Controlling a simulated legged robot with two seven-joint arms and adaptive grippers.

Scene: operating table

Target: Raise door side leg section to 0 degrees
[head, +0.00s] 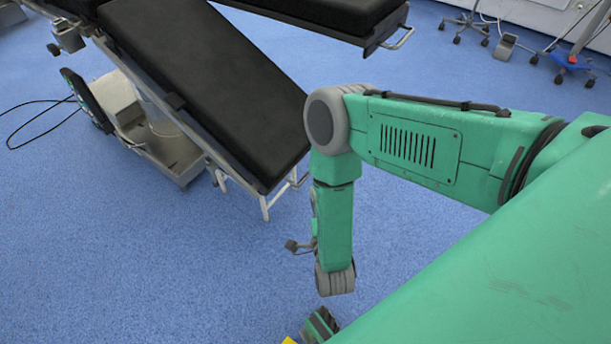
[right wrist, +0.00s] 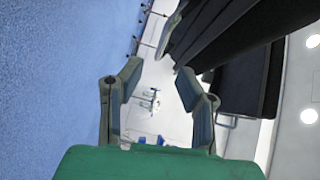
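The operating table has two black-padded leg sections in the head view. One leg section (head: 205,80) slopes down toward the floor, with a metal frame and a pale bracket at its low end. The other leg section (head: 335,12) lies about level at the top, with a metal handle at its end. My right gripper (right wrist: 159,72) is open and empty in the right wrist view, with dark table padding (right wrist: 235,40) beyond it at upper right. In the head view only a small part of it shows at the bottom edge, well apart from the sloping section. My left gripper is not in view.
The table's base (head: 165,140) stands under the sloping section, with a black cable (head: 40,120) on the floor at left. Wheeled stands (head: 570,62) are at the far upper right. The blue floor (head: 120,260) in front of the table is clear.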

